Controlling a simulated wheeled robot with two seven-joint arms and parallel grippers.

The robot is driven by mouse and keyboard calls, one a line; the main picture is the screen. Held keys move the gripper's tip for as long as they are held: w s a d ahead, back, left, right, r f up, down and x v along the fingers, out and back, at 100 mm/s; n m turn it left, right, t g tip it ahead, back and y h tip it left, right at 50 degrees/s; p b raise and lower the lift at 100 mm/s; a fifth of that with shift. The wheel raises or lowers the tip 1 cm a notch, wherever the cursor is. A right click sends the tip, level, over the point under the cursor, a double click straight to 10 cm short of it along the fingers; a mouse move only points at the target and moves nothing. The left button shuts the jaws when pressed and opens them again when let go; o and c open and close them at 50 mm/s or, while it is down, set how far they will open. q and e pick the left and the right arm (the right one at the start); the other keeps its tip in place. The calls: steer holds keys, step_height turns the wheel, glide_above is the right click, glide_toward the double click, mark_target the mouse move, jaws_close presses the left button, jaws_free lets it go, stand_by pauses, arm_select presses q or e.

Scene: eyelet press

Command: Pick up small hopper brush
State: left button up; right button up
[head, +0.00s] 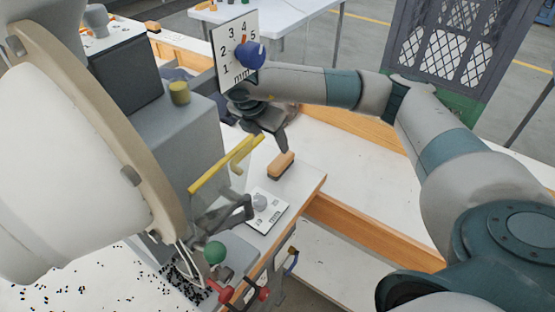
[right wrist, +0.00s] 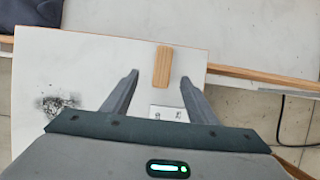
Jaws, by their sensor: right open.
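The small brush (head: 281,165), a tan wooden block with a dark underside, lies on the white bench top right of the press. It also shows in the right wrist view (right wrist: 163,67), lengthwise, just beyond and between the fingertips. My right gripper (head: 264,140) is open and empty, pointing down above and slightly behind the brush in the head view. Its two fingers stand wide apart in the right wrist view (right wrist: 159,78), with no visible contact with the brush. My left gripper is not in view.
A grey press (head: 185,130) with a yellow bar (head: 225,164) stands left of the brush. Dark eyelets (head: 185,285) lie scattered at front left.

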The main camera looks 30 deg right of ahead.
mark_target(280, 158)
steer(key=shift+x, duration=0.95)
steer(key=x, duration=0.3)
steer(key=shift+s+f, duration=0.1)
steer(key=shift+f, duration=0.25)
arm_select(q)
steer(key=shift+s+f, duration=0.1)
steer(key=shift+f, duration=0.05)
arm_select(e)
steer(key=shift+d+f, duration=0.25)
steer(key=shift+f, duration=0.2)
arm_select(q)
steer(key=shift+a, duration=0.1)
arm_select(e)
steer(key=shift+f, duration=0.1)
